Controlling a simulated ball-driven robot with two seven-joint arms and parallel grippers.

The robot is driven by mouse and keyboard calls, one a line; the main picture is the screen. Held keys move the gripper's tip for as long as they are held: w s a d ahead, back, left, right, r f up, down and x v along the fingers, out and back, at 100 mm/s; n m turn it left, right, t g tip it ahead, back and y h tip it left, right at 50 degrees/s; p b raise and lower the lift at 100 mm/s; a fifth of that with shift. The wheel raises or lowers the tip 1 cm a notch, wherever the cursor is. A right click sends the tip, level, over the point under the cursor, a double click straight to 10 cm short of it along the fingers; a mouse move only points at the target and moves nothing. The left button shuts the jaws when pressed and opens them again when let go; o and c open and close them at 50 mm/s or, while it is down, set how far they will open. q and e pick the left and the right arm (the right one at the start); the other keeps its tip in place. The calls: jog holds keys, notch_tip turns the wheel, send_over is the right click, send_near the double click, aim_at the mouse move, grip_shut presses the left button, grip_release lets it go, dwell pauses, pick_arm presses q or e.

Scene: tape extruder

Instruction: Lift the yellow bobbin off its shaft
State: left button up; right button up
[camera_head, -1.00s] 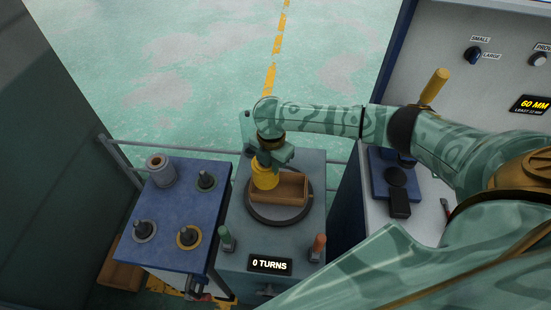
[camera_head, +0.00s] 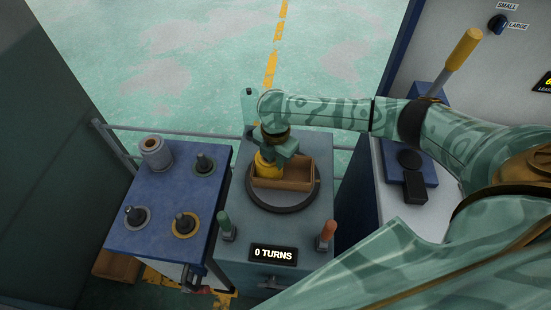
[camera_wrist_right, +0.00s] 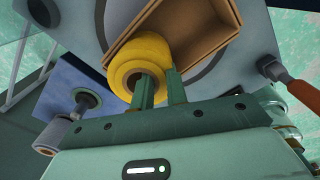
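The yellow bobbin (camera_head: 265,166) is at the left end of a brown open box (camera_head: 296,184) on the middle stand. My right gripper (camera_head: 276,150) is directly above it, pointing down. In the right wrist view the bobbin (camera_wrist_right: 132,62) overlaps the box's corner (camera_wrist_right: 112,48). There the narrow gap between my fingers (camera_wrist_right: 160,86) is at the bobbin's rim, with one finger at the bore and the other outside. It looks shut on the rim. Whether the bobbin touches the box, I cannot tell. No shaft shows under it. My left gripper is out of view.
Two handles, green (camera_head: 226,226) and orange (camera_head: 328,230), flank the "0 TURNS" display (camera_head: 273,254). A yellow-handled lever (camera_head: 462,48) stands at the right.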

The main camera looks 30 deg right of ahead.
jog(key=o, duration=0.4)
notch_tip(320, 180, up, 16)
jog(key=p, duration=0.6)
jog(key=shift+r+p, duration=0.15)
jog(key=shift+p, duration=0.25)
jog(key=shift+s, duration=0.1)
